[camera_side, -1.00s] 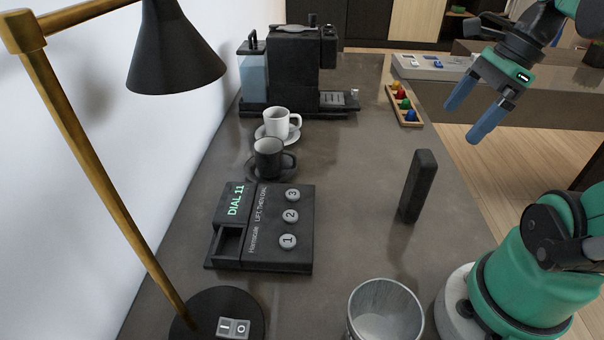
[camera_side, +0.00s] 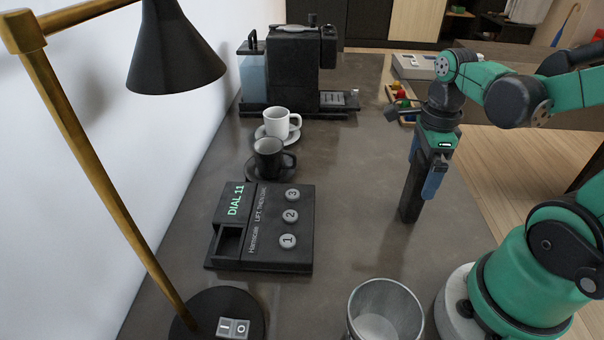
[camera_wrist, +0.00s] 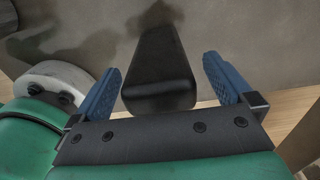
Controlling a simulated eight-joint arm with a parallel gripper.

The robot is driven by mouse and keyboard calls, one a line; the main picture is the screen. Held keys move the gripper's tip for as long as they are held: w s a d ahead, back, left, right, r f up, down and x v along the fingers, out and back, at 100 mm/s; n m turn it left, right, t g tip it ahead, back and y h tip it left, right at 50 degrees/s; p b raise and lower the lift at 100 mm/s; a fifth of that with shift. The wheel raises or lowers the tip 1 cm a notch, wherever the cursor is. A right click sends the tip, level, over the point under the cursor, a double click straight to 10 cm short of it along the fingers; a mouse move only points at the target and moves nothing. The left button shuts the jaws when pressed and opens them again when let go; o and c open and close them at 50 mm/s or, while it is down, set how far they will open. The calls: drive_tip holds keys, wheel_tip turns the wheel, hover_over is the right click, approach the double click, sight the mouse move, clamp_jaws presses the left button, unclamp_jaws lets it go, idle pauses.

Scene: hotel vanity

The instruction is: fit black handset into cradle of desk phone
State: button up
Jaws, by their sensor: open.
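The black handset (camera_side: 411,195) stands upright on the counter, to the right of the desk phone. The black desk phone (camera_side: 265,255) has numbered buttons, a "DIAL 11" display and an empty rectangular cradle recess (camera_side: 229,243) on its left side. My gripper (camera_side: 425,180) points down over the handset's upper part, with its blue fingers on either side. In the wrist view the handset's top end (camera_wrist: 158,90) lies between the two open fingers of my gripper (camera_wrist: 165,85), with a gap showing on both sides.
A black cup (camera_side: 268,158) and a white cup (camera_side: 277,123) on saucers stand behind the phone. A coffee machine (camera_side: 292,70) is at the back, a lamp (camera_side: 175,50) at left. The counter between phone and handset is clear.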

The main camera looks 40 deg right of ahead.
drive_tip(key=shift+f, duration=0.45)
clamp_jaws()
drive_tip(key=shift+r, duration=0.1)
